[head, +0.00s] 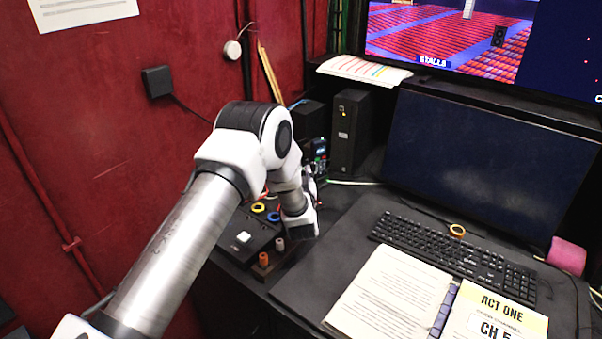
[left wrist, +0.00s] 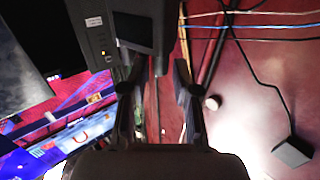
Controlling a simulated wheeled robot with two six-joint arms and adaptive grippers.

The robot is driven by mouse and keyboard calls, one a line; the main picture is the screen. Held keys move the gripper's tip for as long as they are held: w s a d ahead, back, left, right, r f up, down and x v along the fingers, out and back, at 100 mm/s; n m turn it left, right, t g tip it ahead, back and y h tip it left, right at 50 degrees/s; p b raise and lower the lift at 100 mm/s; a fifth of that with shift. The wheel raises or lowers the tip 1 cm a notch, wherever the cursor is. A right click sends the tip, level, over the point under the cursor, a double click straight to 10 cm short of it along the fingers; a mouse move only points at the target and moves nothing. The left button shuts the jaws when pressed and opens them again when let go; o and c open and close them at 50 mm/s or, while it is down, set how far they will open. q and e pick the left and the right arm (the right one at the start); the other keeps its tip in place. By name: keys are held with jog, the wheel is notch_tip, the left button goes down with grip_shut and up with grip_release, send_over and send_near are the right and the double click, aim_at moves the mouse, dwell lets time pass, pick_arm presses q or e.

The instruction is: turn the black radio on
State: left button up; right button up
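A small dark device with a little bluish screen and coloured spots (head: 319,147) stands behind my left wrist in the head view. It may be the black radio, but my arm partly covers it and I cannot be sure. My left gripper's two dark fingers stand apart with nothing seen between them in the left wrist view (left wrist: 158,85). In the head view the gripper is mostly hidden by my arm and wrist, close in front of that device. A dark box (left wrist: 134,31) lies beyond the fingers in the left wrist view. My right gripper is not in view.
A tall black box (head: 349,132), a keyboard (head: 450,250) and an open binder (head: 392,300) are to the right. The red wall (head: 100,140) is at left.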

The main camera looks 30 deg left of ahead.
pick_arm(q)
grip_shut()
jog(key=shift+a+m+t+h, duration=0.1)
jog(key=shift+m+t+h, duration=0.2)
jog(key=shift+h, duration=0.2)
jog(key=shift+s+a+m+h+b, duration=0.1)
jog(key=shift+a+m+h+b, duration=0.5)
jog(key=shift+m+h, duration=1.85)
jog(key=shift+w+a+m+h+b, duration=0.1)
jog(key=shift+m+h+b, duration=1.25)
jog(key=shift+h, duration=2)
jog(key=shift+s+a+m+h+b, duration=0.2)
jog(key=shift+m+h+b, duration=0.45)
jog(key=shift+m+h, duration=1.85)
jog(key=shift+w+n+h, duration=0.1)
jog(key=shift+n+h, duration=0.2)
jog(key=shift+h, duration=0.4)
jog(key=o, duration=0.5)
grip_release()
jog(key=shift+o, duration=0.2)
jog(key=shift+a, duration=0.1)
